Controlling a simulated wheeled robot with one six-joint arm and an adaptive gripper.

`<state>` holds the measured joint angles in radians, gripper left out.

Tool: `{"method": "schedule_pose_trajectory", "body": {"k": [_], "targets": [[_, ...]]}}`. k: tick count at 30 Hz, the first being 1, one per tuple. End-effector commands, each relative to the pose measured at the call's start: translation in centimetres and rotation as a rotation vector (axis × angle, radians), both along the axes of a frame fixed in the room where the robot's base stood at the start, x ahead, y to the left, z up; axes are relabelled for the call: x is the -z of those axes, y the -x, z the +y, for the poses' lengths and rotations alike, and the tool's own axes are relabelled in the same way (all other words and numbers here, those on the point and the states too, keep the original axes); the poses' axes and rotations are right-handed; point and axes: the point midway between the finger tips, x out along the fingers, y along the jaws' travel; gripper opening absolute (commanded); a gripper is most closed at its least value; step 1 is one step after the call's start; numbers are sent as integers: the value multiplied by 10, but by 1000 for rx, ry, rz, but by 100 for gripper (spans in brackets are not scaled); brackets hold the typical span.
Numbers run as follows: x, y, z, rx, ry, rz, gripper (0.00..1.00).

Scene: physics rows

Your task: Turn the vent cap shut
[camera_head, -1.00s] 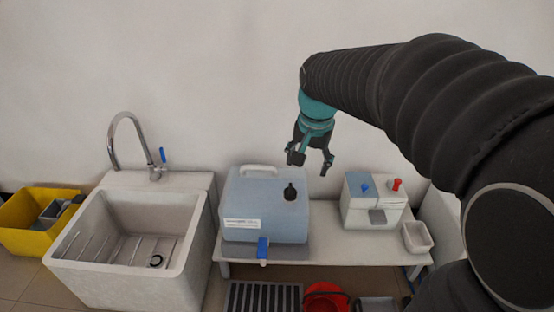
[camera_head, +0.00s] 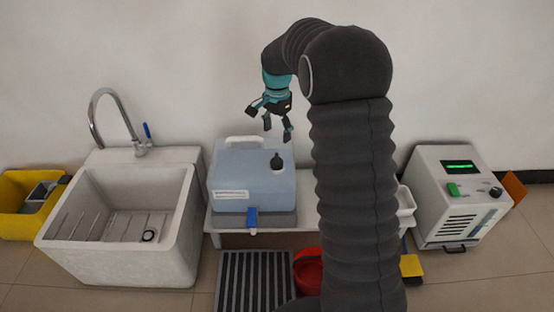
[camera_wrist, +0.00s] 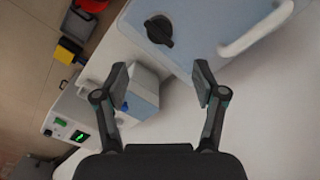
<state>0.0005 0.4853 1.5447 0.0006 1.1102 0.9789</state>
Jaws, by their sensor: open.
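The vent cap (camera_head: 277,162) is a small black cap with a raised grip on top of the blue-grey canister (camera_head: 235,180). The cap also shows in the wrist view (camera_wrist: 159,30), at the top centre, beyond my fingertips. My gripper (camera_head: 276,127) is open and empty, hanging above the canister near the cap and apart from it. In the wrist view my two fingers (camera_wrist: 161,82) are spread wide with nothing between them but the white table and part of a box behind. Whether the cap is loose or tight cannot be told.
The canister has a white handle (camera_head: 256,140) and a blue tap (camera_head: 252,218). A white sink (camera_head: 75,240) stands left. A box with a blue knob (camera_wrist: 141,96) is near my left finger. A red bucket (camera_head: 306,270) and a device (camera_head: 462,200) stand right.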

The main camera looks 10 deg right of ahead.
Motion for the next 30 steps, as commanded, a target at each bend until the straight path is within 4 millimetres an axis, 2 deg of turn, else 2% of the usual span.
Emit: {"method": "schedule_pose_trajectory", "body": {"k": [12,18,24,30], "targets": [[79,1,0,-2,0,5,70],[106,1,0,-2,0,4,70],[119,1,0,-2,0,0,70],[120,1,0,-2,0,0,70]]}}
